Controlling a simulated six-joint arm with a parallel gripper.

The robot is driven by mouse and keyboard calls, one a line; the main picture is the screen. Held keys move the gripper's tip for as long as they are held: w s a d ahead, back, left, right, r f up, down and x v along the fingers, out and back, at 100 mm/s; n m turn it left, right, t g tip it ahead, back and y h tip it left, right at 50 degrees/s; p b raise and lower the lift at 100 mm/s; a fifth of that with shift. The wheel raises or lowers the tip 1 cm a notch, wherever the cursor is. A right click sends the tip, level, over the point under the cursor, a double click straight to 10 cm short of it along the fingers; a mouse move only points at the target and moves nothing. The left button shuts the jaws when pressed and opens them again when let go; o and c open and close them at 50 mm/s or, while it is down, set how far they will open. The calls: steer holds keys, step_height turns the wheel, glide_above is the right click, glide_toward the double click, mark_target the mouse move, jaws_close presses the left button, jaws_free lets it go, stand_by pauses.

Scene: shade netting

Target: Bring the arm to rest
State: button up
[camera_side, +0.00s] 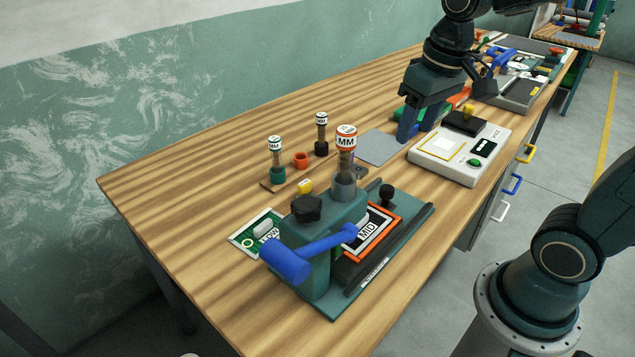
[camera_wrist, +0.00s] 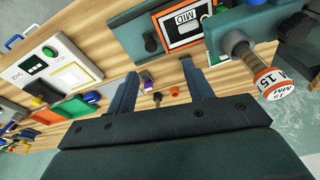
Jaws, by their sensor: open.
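My gripper (camera_side: 418,128) is at the end of my arm, low over the back right part of the wooden bench in the side view, between a grey pad and a white device. In the wrist view my gripper (camera_wrist: 158,72) has two fingers spread well apart with nothing held between them. The fingers point down toward the bench top. Whether the fingertips touch anything cannot be told.
A green press (camera_side: 325,235) with a blue lever (camera_side: 290,258) and an orange-framed MID plate (camera_side: 370,232) stands at the front. Labelled punches, one upright on the press (camera_side: 345,165), stand nearby. The white device (camera_side: 460,155) is close right of the gripper. The bench's left end is clear.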

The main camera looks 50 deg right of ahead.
steer(key=s+a+r+n+t, duration=0.1)
steer(key=s+a+t, duration=0.2)
steer(key=s, duration=0.6)
steer(key=shift+s+a+r+n, duration=0.2)
steer(key=shift+s+n, duration=0.1)
steer(key=shift+n, duration=0.1)
